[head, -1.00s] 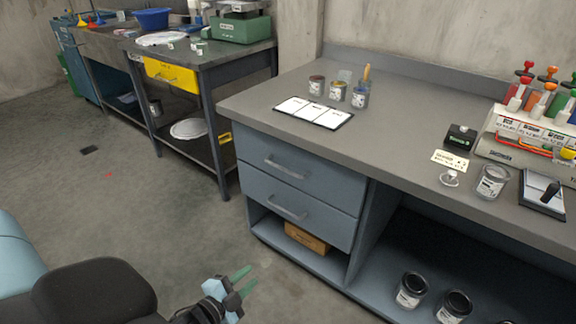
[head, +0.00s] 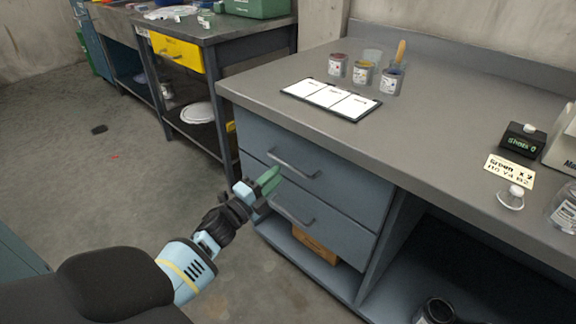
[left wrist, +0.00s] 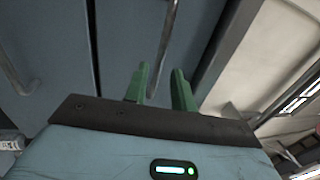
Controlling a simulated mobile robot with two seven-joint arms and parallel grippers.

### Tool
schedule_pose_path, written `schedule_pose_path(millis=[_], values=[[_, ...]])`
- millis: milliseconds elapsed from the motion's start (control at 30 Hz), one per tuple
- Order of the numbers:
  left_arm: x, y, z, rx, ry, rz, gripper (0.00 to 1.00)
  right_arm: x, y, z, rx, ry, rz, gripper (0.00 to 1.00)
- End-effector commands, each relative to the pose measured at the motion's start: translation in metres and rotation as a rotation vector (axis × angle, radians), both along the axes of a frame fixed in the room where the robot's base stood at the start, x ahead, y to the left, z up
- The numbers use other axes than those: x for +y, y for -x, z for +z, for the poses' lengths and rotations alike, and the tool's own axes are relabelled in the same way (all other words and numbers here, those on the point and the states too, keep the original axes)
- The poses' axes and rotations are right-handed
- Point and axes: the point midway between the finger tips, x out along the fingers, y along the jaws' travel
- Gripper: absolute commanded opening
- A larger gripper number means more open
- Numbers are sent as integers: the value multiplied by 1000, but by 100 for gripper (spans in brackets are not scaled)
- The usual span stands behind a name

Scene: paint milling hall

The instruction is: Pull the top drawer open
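The top drawer (head: 345,184) is a blue-grey front just under the worktop, and it is closed. Its bar handle (head: 295,164) shows in the head view. My left gripper (head: 268,183) is in front of the drawer front, near the handle's left end, with green fingers apart. In the left wrist view the open fingers (left wrist: 160,85) point at the top drawer front, and the handle (left wrist: 164,40) runs lengthwise in line with the gap between them. Whether the bar is between the fingertips or still beyond them I cannot tell. My right gripper is not in view.
The lower drawer (head: 335,232) is closed, with its own handle (head: 291,210). A cardboard box (head: 315,245) sits on the shelf below.

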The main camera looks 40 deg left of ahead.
Motion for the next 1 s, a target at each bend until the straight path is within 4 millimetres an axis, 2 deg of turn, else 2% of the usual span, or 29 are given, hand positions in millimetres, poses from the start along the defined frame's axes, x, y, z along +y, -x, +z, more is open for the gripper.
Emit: schedule_pose_path(millis=[100,333,500,767,800,1000], values=[[-2,-19,4,-1,0,-1,26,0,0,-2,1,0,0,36],[-4,-47,9,-1,2,-1,26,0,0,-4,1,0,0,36],[-5,-56,11,0,2,0,26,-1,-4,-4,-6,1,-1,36],[-5,-57,11,1,2,0,26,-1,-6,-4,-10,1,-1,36],[-5,-57,11,1,2,0,24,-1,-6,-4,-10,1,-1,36],[-5,-57,11,1,2,0,0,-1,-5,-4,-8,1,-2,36]])
